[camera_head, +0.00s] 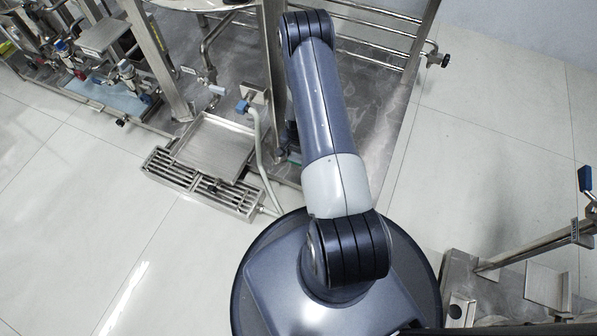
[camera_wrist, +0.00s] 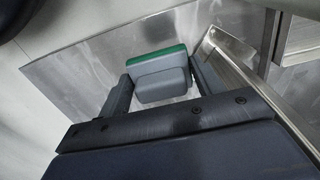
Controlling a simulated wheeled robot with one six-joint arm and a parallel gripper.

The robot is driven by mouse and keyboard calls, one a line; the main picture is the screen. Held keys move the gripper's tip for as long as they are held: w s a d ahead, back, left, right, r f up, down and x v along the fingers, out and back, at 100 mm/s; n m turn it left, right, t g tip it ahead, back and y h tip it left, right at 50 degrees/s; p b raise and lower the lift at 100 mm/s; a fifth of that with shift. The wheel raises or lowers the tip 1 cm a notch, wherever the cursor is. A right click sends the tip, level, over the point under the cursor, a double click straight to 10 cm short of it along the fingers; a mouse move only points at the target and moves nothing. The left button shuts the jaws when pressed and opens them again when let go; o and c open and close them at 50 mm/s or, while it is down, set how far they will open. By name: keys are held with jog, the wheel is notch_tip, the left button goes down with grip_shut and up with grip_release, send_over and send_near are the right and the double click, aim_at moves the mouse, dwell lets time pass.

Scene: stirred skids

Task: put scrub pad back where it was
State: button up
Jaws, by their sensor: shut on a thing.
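The scrub pad (camera_wrist: 158,62) shows in the wrist view as a grey block with a green layer along its far edge. My gripper (camera_wrist: 161,80) is shut on it, with one dark finger on each side of the pad. Beneath and beyond the pad is a grey metal surface (camera_wrist: 72,82); I cannot tell whether the pad touches it. In the head view my arm hides the pad and most of the gripper.
A metal skid deck (camera_head: 354,103) with posts and rails lies around my arm. A square steel tray (camera_head: 213,146) and a slotted grate (camera_head: 205,187) are to the left. Another frame with a blue-handled valve (camera_head: 585,180) stands at right. Tiled floor (camera_head: 75,215) at left is clear.

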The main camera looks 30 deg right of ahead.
aim_at(298, 172)
notch_tip(298, 172, down, 9)
jog(key=b, duration=0.3)
jog(key=shift+f, duration=0.1)
jog(key=shift+f+b, duration=0.15)
jog(key=shift+b, duration=0.3)
jog(key=o, duration=0.9)
notch_tip(298, 172, up, 13)
jog(key=p, duration=0.5)
jog(key=shift+f+p, duration=0.2)
jog(key=shift+p, duration=0.1)
